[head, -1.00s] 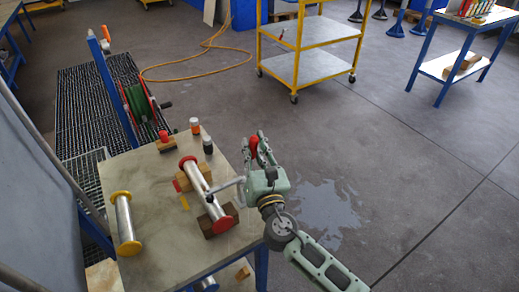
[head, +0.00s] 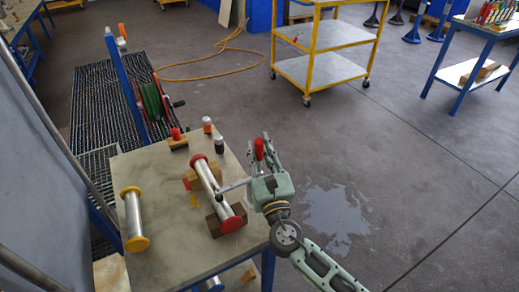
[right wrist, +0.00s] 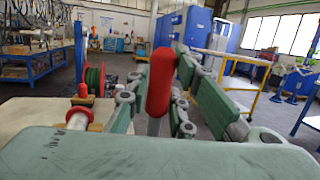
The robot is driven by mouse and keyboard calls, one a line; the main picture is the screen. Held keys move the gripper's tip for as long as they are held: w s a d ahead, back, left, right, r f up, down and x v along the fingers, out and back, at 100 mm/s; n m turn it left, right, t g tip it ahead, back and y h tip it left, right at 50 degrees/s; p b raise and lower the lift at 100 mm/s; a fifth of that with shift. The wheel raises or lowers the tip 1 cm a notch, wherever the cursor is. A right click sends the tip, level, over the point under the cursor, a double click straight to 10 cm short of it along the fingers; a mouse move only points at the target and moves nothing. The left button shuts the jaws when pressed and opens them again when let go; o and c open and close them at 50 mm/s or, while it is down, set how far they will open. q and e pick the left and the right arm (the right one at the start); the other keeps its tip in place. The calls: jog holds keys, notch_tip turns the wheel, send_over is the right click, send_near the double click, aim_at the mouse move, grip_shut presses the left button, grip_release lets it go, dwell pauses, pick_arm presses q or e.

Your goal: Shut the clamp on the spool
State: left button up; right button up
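The spool (head: 208,181), a silver pipe with red end flanges, lies on wooden blocks near the right edge of the table. It shows in part at the left of the right wrist view (right wrist: 77,120). My right gripper (head: 259,152) is just right of it, beyond the table edge. Its fingers are closed around an upright red handle (right wrist: 160,82) on a grey stem, apparently the clamp's. A grey bar (head: 234,186) runs from beside the gripper towards the spool's middle. The clamp's jaw and its contact with the pipe cannot be made out. My left gripper is out of view.
A second pipe with yellow flanges (head: 134,218) lies on the table (head: 172,240) at left. Two small bottles (head: 207,125) and a red-topped block (head: 177,140) stand at the back. A green reel (head: 151,101) is behind. Open floor lies right; a yellow cart (head: 325,73) stands farther off.

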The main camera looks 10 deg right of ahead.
jog(key=o, duration=0.4)
jog(key=shift+a, duration=0.1)
jog(key=shift+c, duration=0.2)
jog(key=shift+s, duration=0.1)
jog(key=v, duration=1.2)
jog(key=shift+r, duration=0.1)
